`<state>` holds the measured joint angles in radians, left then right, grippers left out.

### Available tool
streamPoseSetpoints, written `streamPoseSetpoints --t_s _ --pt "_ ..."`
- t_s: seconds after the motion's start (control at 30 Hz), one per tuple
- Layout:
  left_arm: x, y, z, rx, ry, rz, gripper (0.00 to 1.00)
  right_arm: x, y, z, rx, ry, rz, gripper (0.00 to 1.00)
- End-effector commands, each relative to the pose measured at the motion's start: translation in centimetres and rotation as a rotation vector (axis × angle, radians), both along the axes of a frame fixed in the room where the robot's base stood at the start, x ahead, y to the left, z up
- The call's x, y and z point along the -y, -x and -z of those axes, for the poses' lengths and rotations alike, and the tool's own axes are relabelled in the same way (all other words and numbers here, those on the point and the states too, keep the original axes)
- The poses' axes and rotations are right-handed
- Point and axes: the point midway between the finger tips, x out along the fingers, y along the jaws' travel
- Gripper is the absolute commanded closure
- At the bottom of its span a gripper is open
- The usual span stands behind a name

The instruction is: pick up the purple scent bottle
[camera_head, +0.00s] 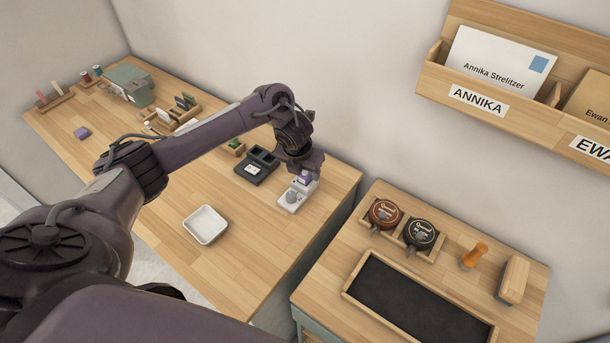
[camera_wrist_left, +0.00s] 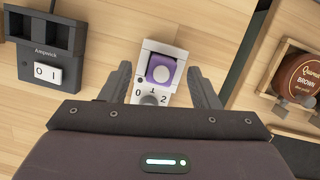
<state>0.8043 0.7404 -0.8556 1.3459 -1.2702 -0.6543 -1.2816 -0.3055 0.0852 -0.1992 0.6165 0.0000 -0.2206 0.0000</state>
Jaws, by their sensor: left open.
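The purple scent bottle (camera_wrist_left: 161,70) has a pale round top and sits in a white holder (camera_wrist_left: 150,48) with a grey dial. In the head view the bottle (camera_head: 305,176) shows partly beneath my left gripper (camera_head: 300,170), and the white holder (camera_head: 291,203) stands near the table's right edge. In the left wrist view my left gripper (camera_wrist_left: 158,76) is open, one finger on each side of the bottle with gaps between. I cannot tell whether the fingertips are level with the bottle. My right gripper is not in view.
A dark dispenser labelled Ampwick (camera_wrist_left: 42,50) stands close left of the holder. A white tray (camera_head: 205,225) sits nearer the front. Right of a gap, another table holds polish tins (camera_head: 385,212) and a black-lined tray (camera_head: 347,290).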

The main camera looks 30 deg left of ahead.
Motion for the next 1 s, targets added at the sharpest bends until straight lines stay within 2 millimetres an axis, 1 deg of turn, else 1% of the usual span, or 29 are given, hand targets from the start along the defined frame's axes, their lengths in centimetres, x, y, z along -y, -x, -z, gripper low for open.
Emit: streamPoseSetpoints --t_s 0.03,0.13,0.37,0.47,0.77,1.0 --pt "0.1 -0.2 0.5 -0.002 0.001 -0.001 0.44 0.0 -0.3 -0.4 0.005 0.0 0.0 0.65" --pt "0.1 -0.4 1.4 0.001 0.001 -0.001 0.44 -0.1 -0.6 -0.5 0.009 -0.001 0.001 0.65" --pt "0.1 -0.5 1.7 0.003 0.001 0.001 0.44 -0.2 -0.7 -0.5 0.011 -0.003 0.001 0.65" --pt "0.1 -0.5 1.7 0.003 0.001 0.001 0.55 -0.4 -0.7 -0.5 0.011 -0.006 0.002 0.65" --pt "0.1 -0.5 1.6 0.003 0.001 0.0 0.94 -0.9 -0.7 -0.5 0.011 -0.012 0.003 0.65" --pt "0.1 -0.6 1.6 0.004 0.001 -0.001 0.95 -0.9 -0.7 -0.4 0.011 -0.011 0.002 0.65"
